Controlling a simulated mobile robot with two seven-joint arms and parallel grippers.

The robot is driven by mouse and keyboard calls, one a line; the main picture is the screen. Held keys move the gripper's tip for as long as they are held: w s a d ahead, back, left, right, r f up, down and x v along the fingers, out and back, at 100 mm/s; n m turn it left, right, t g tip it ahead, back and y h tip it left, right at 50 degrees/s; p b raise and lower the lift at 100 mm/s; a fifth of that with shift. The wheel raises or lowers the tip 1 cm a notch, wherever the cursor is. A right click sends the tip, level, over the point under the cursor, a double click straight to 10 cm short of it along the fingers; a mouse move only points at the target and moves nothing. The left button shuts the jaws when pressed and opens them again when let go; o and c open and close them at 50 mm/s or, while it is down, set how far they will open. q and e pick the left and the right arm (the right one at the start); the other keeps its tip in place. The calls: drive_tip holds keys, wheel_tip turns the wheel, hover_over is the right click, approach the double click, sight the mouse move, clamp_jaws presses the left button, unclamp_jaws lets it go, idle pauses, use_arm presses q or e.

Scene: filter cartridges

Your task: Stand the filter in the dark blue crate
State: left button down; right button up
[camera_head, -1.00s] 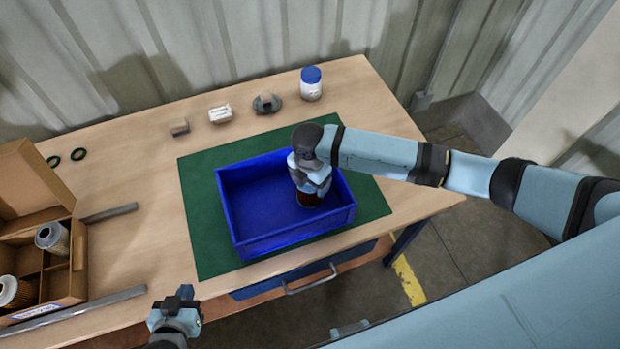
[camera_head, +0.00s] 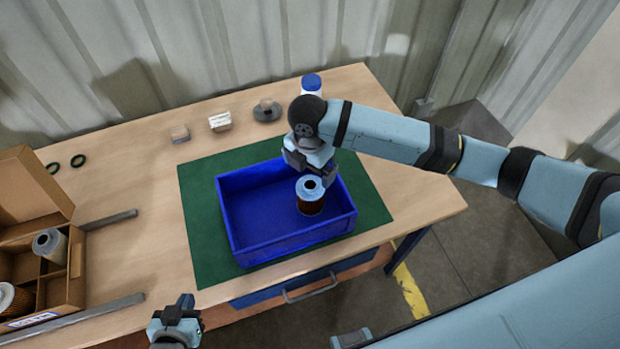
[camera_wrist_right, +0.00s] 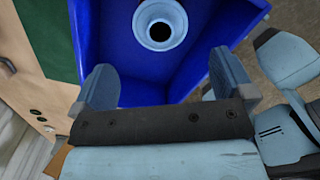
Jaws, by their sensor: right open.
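The dark blue crate (camera_head: 240,222) stands on a green mat on the table. One filter (camera_head: 310,196), with a pale grey cap, a dark centre hole and a brown body, stands upright inside it near the right end. It also shows in the right wrist view (camera_wrist_right: 160,24). My right gripper (camera_head: 308,165) is above the crate, just behind the filter. In the right wrist view my right gripper (camera_wrist_right: 168,88) has its fingers wide apart with nothing between them; the filter is beyond them. My left gripper (camera_head: 180,310) is near the table's front edge, away from the crate; its jaw opening is unclear.
A cardboard box (camera_head: 74,268) with more filters in compartments stands at the left. Metal bars (camera_head: 108,219), two dark rings, small blocks (camera_head: 220,121) and a blue-lidded jar (camera_head: 311,84) lie around the mat (camera_head: 196,215). The crate's left part is empty.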

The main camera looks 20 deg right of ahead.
drive_tip(key=shift+r, duration=1.35)
drive_tip(key=shift+s, duration=0.1)
drive_tip(key=s+a+f+m+t+y, duration=0.1)
drive_tip(key=s+a+m+t+y, duration=0.2)
drive_tip(key=s+m, duration=0.6)
drive_tip(key=s+d+f+m+h, duration=0.1)
drive_tip(key=s+d+m+h, duration=0.2)
drive_tip(key=s+d+m, duration=1.15)
drive_tip(key=w+a+f+n+t+y, duration=0.1)
drive_tip(key=w+a+f+t, duration=0.2)
drive_tip(key=f, duration=0.3)
drive_tip(key=w+a+f+t+y, duration=0.2)
drive_tip(key=w+a+f+t, duration=0.1)
drive_tip(key=f+t, duration=0.2)
drive_tip(key=shift+a+f+n+p, duration=0.15)
drive_tip(key=shift+f+n+p, duration=0.2)
drive_tip(key=shift+f, duration=0.45)
